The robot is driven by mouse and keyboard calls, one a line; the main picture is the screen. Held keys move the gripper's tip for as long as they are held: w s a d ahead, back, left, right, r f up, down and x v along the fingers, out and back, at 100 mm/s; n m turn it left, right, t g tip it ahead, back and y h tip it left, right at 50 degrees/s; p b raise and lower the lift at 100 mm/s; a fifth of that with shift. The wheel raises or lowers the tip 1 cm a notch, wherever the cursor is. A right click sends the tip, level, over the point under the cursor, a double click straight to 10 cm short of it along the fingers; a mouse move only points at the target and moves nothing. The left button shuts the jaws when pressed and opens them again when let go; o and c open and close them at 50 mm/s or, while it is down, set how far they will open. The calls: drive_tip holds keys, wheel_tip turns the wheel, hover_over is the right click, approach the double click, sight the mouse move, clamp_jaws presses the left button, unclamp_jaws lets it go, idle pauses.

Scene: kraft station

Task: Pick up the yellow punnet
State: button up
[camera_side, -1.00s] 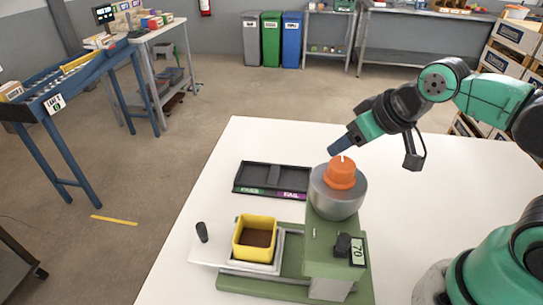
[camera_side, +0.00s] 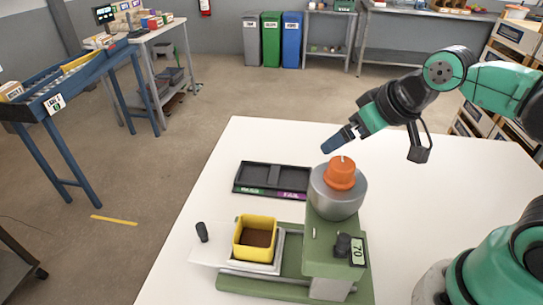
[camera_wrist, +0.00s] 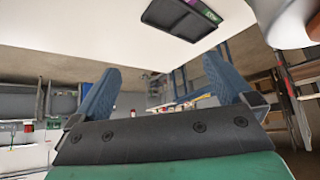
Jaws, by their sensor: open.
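The yellow punnet (camera_side: 255,253) is a square open-topped tub with dark brown contents. It sits upright on the pale plate at the left part of the green machine (camera_side: 325,260) on the white table. My gripper (camera_side: 327,146) is in the air above and behind the machine, up and to the right of the punnet and well apart from it. In the wrist view my gripper (camera_wrist: 162,90) shows two blue fingers spread apart with nothing between them. The punnet is not in the wrist view.
An orange knob (camera_side: 341,172) on a grey metal dome (camera_side: 337,200) stands on the machine, close under my gripper. A black two-part tray (camera_side: 272,166) with green and purple labels lies behind the punnet; it also shows in the wrist view (camera_wrist: 165,14). The table's far right (camera_side: 470,165) is clear.

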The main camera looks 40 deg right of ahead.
wheel_tip(320, 180, up, 9)
drive_tip(key=n+g, duration=0.7)
drive_tip(key=n, duration=2)
hover_over(255, 234)
drive_tip(key=s+a, duration=0.2)
drive_tip(key=f, duration=1.3)
drive_tip(key=shift+s+d, duration=0.15)
drive_tip(key=shift+d, duration=0.1)
drive_tip(key=shift+f, duration=2.9)
drive_tip(key=c, duration=1.1)
drive_tip(key=shift+c, duration=0.2)
